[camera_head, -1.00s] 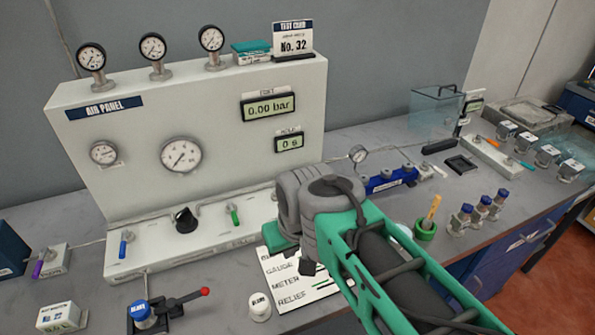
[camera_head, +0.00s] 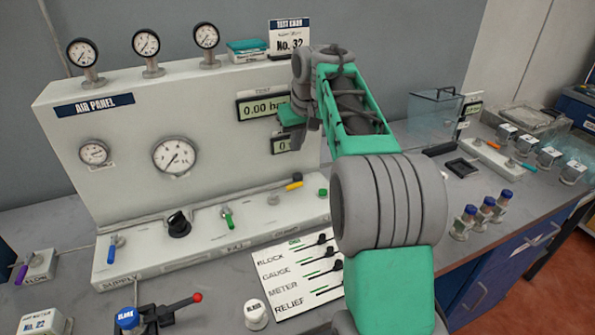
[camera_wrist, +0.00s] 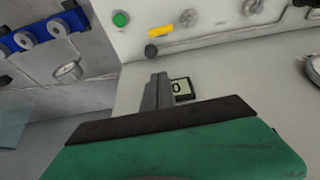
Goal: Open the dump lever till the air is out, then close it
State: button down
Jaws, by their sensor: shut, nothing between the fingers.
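A yellow lever (camera_head: 294,185) sits near the right end of the air panel's lower ledge, lying sideways along it; its label is too blurred to read. It also shows in the wrist view (camera_wrist: 174,31), beyond my fingers. The pressure display (camera_head: 262,106) reads 0.00 bar, its right end covered by my arm. My gripper (camera_head: 299,140) is in front of the panel face, above the yellow lever and apart from it. Its fingers show together and empty in the wrist view (camera_wrist: 157,92), beside a small display.
A blue lever (camera_head: 113,248), a black knob (camera_head: 179,224) and a green lever (camera_head: 227,217) stand on the same ledge. A green button (camera_head: 323,192) is right of the yellow lever. A red-tipped lever (camera_head: 185,301) and a white label card (camera_head: 298,275) are in front.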

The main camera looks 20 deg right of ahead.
aim_at(292, 162)
jog(key=x, duration=0.9)
jog(key=shift+p, duration=0.3)
jog(key=s, duration=0.1)
jog(key=s+f, duration=0.1)
jog(key=s, duration=0.1)
jog(key=shift+s+f, duration=0.15)
jog(key=shift+s, duration=0.2)
jog(key=shift+f, duration=0.15)
